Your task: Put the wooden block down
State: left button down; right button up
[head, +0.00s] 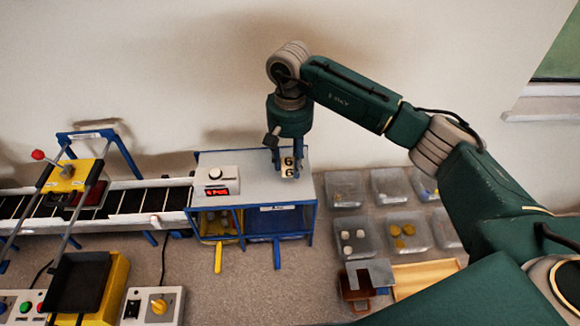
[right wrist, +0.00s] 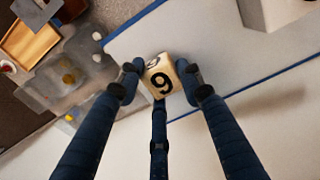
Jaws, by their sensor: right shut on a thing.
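The wooden block (head: 288,167) is a small pale cube with black numerals on its faces. It is held between the fingertips of my right gripper (head: 287,174), over the right part of the grey top of a blue-framed stand (head: 247,173). In the right wrist view the fingers (right wrist: 160,84) close on the block (right wrist: 161,78) from several sides, with the grey top (right wrist: 205,45) and its blue edge behind it. I cannot tell whether the block touches the top. My left gripper is not in view.
A white device with a red display (head: 217,180) stands on the left of the grey top. A conveyor (head: 130,203) runs in from the left. Clear bins (head: 408,232), some with small pieces, and a wooden tray (head: 425,279) lie at the right. The grey top's middle is clear.

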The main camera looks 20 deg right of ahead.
aim_at(290, 171)
notch_tip(290, 171, down, 3)
jog(key=shift+f+p, duration=0.2)
jog(key=shift+p, duration=0.4)
jog(key=shift+f, duration=0.1)
jog(key=shift+f+b, duration=0.1)
jog(key=shift+b, duration=0.2)
jog(key=o, duration=1)
